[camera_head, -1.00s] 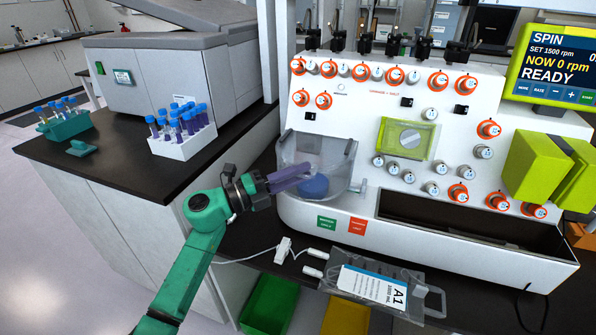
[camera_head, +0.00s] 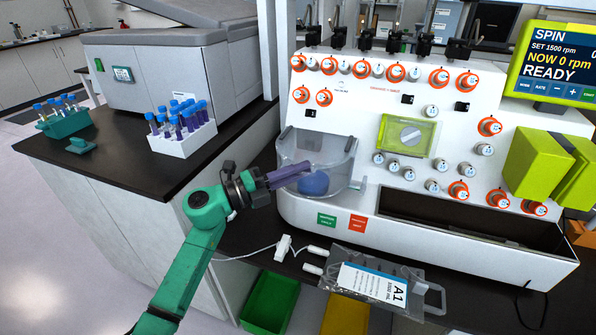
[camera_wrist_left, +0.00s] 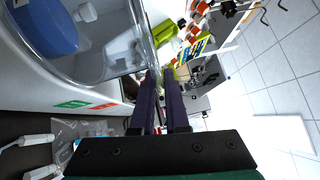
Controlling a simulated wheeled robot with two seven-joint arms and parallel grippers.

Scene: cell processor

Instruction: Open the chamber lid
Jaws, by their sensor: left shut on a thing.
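The chamber lid (camera_head: 340,165) is a clear, curved cover on the left front of the white cell processor (camera_head: 300,208). A blue round part (camera_head: 314,184) shows inside the chamber. My left gripper (camera_head: 308,168) reaches in from the left with its purple fingers at the lid's front. In the left wrist view the fingers (camera_wrist_left: 164,75) are close together, shut on the rim of the clear lid (camera_wrist_left: 118,62). The exact contact at the tips is hard to see. The lid looks largely in place over the chamber. My right gripper is not in view.
Green and red buttons (camera_head: 342,221) sit below the chamber. A fluid bag labelled A1 (camera_head: 372,285) lies in front. A white tube rack (camera_head: 183,141) stands on the black counter to the left. An open trough (camera_head: 470,232) lies to the right.

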